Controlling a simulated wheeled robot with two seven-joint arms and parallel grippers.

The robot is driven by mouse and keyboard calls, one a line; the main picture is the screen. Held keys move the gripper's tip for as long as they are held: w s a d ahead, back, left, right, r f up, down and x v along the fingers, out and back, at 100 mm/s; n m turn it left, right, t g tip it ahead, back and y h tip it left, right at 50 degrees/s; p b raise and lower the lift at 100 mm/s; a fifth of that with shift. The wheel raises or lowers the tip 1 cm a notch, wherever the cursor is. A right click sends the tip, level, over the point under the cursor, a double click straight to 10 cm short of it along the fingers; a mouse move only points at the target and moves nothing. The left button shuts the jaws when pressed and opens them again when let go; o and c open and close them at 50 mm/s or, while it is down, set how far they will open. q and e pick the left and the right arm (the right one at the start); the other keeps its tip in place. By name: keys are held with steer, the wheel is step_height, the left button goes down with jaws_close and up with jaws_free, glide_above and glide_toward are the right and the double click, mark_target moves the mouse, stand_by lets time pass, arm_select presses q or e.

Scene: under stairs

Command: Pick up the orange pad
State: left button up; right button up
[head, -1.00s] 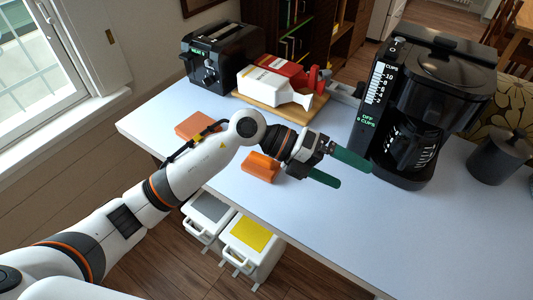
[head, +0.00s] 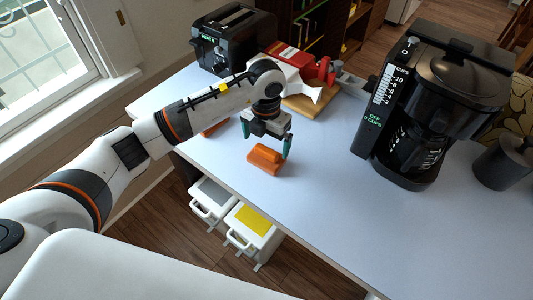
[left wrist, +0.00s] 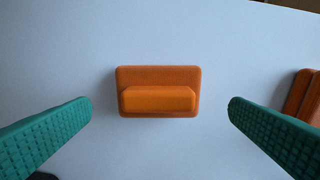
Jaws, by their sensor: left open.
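An orange pad (head: 265,160) with a raised bar along its top lies flat on the pale table (head: 330,205). In the left wrist view the pad (left wrist: 158,77) sits in the middle, between the fingers and apart from both. My left gripper (head: 265,146) points down over the pad with its green fingers wide open and nothing between them; it also shows in the left wrist view (left wrist: 159,108). A second orange block (head: 214,128) lies farther left, partly behind my arm, and shows at the right edge of the left wrist view (left wrist: 303,97). My right gripper does not show.
A black coffee maker (head: 435,110) stands at the right, beside a dark grey canister (head: 503,162). A black toaster (head: 232,40) and a wooden board (head: 303,104) with a red-and-white item are at the back. White bins (head: 251,222) stand below the table's front edge.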

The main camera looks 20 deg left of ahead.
mark_target(266, 150)
arm_select(q)
steer(key=shift+f+p, duration=0.5)
steer(key=shift+f, duration=0.1)
step_height(266, 150, down, 4)
steer(key=shift+d+r+p, duration=0.1)
steer(key=shift+r+p, duration=0.1)
steer(key=shift+p, duration=0.55)
steer(key=shift+f, duration=0.35)
steer(key=c, duration=0.7)
